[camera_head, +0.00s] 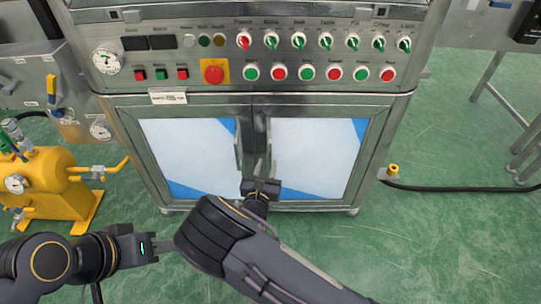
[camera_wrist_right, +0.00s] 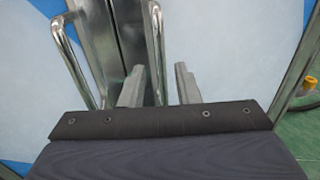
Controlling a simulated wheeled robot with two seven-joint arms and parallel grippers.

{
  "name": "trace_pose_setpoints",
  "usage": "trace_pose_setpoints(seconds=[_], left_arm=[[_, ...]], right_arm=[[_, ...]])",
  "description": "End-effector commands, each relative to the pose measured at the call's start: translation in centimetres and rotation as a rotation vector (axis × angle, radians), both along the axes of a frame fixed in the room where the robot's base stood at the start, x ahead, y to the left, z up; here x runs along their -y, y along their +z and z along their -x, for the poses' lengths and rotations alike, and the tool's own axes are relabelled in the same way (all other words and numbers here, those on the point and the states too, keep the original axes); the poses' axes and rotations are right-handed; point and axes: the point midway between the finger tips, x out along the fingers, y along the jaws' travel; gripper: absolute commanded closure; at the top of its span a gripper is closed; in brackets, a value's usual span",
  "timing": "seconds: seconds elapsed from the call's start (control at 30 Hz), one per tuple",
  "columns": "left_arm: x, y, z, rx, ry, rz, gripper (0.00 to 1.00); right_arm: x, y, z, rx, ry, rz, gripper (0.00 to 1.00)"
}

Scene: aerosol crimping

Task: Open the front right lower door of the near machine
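The near machine (camera_head: 270,104) has two lower doors with pale window panels. The front right lower door (camera_head: 312,155) looks closed. Its vertical bar handle (camera_head: 268,135) is near the middle seam and also shows in the right wrist view (camera_wrist_right: 155,35). My right gripper (camera_head: 262,170) is in front of this handle. In the right wrist view its two fingers (camera_wrist_right: 158,78) are spread, with the handle bar between them in the picture; contact is not clear. My left gripper (camera_head: 168,250) is low at the left, away from the doors, its fingertips partly hidden by my right arm.
The left door's handle (camera_head: 238,150) is close beside the right one. A control panel with buttons and knobs (camera_head: 270,45) is above the doors. A yellow tank (camera_head: 45,185) stands at the left. The green floor right of the machine is mostly clear, with a black cable (camera_head: 450,189).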

Motion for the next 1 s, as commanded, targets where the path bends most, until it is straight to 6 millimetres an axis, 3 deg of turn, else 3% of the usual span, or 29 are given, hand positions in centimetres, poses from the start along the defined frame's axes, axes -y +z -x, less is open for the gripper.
trace_pose_setpoints(seconds=[0.3, 0.67, 0.9, 1.0], left_arm=[[0.0, -1.4, 0.0, 0.0, 0.0, 0.0, 0.64], [0.0, -1.4, 0.0, 0.0, 0.0, 0.0, 0.64], [0.0, -1.5, 0.0, 0.0, 0.0, 0.0, 0.64], [0.0, -1.5, 0.0, 0.0, 0.0, 0.0, 0.64]], right_arm=[[1.0, -0.1, -4.4, 0.0, -0.004, -0.003, 0.71], [1.1, 0.0, -5.1, -0.002, -0.003, -0.002, 0.71], [1.1, 0.0, -5.1, -0.002, -0.003, -0.002, 1.0], [1.1, 0.0, -5.1, -0.002, -0.003, -0.002, 1.0]])
